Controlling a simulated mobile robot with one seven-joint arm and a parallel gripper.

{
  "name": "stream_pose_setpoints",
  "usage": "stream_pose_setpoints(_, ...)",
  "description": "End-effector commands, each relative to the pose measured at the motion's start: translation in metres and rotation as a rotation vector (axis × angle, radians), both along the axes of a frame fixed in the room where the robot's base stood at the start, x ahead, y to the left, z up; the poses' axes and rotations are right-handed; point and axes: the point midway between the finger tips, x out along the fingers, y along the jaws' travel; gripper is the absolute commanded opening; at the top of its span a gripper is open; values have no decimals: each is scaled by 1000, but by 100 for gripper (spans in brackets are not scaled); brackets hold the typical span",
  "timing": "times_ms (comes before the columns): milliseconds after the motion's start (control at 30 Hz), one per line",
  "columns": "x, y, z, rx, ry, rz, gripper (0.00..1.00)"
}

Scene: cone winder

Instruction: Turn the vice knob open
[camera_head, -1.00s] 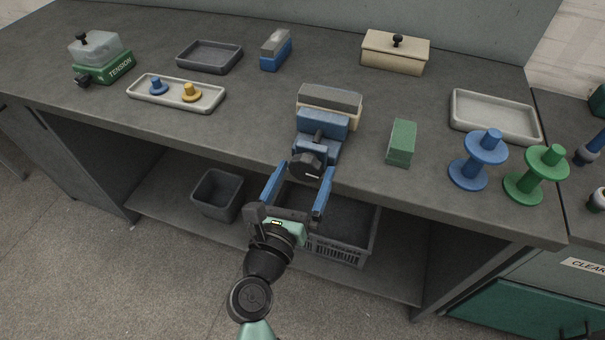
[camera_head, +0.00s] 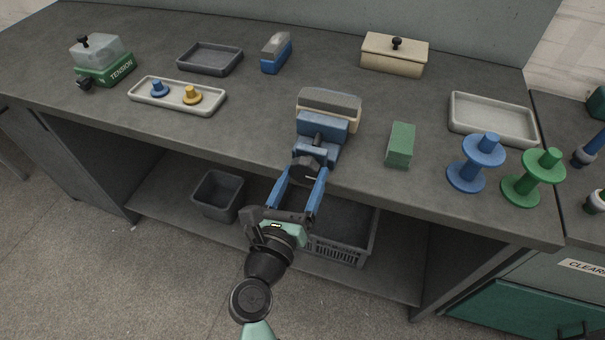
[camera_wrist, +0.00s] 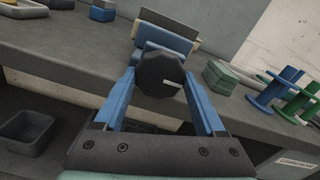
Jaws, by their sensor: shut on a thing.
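The blue vice (camera_head: 322,140) stands at the front edge of the grey bench, with a beige and grey block (camera_head: 329,107) at its back. Its black knob (camera_head: 307,168) faces the front. My gripper (camera_head: 307,180) reaches up to the knob with its two blue fingers, one on each side, shut on it. In the wrist view the dark, faceted knob (camera_wrist: 160,75) sits between the fingertips and shows a small pale mark on its face. The knob hides much of the vice's screw there.
A green block (camera_head: 400,145) stands right of the vice, with blue (camera_head: 476,162) and green (camera_head: 534,177) spools farther right. Bins (camera_head: 217,196) stand on the shelf below.

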Motion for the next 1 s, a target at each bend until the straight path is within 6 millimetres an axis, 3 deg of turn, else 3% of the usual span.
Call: stream_pose_setpoints(1000,-1,-1,5,-879,288,3,17)
